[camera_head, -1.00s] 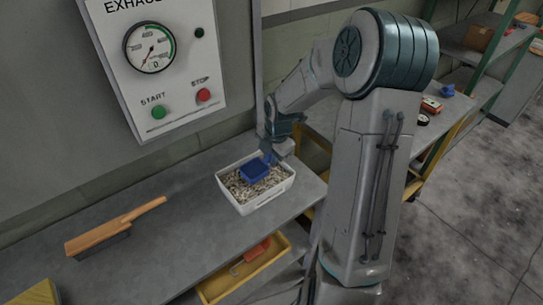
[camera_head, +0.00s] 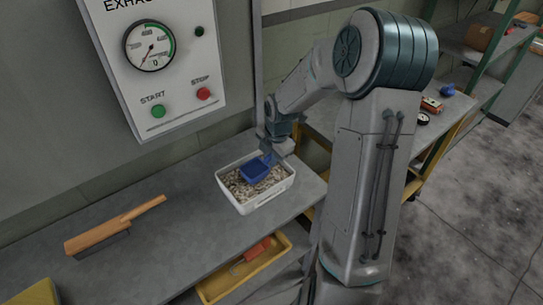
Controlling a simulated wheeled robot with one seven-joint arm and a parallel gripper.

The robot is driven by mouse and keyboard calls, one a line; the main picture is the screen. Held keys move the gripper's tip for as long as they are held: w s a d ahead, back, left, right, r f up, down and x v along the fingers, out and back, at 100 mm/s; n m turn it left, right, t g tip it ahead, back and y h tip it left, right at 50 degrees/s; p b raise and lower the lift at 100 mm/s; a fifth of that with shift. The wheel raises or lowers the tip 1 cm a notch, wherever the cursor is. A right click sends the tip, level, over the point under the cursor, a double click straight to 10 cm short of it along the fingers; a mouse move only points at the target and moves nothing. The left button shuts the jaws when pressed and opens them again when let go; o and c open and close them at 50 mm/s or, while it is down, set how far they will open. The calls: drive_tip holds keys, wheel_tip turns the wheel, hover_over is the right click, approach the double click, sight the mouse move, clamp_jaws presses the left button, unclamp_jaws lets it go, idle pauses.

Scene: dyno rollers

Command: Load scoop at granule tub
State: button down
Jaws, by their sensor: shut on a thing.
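A white tub (camera_head: 262,201) filled with pale granules (camera_head: 240,188) stands near the right end of the grey bench. A blue scoop (camera_head: 255,173) is inside the tub's outline, over or in the granules at the middle. I cannot tell how deep its bowl sits. My gripper (camera_head: 272,154) is at the tub's back right, shut on the scoop's handle. The handle and the fingertips are partly hidden by each other and small in view.
A brush with a wooden handle (camera_head: 115,228) lies on the bench to the left. A control panel (camera_head: 165,60) with gauge and buttons is on the wall above. A yellow tray (camera_head: 215,289) with an orange-handled tool (camera_head: 256,250) is below the bench. The bench (camera_head: 180,200) between brush and tub is clear.

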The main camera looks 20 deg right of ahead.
drive_tip(key=shift+f, duration=0.4)
idle(1.3)
drive_tip(key=shift+r, duration=0.1)
wheel_tip(320, 180, up, 7)
drive_tip(key=p, duration=0.6)
drive_tip(key=shift+p, duration=0.35)
idle(0.4)
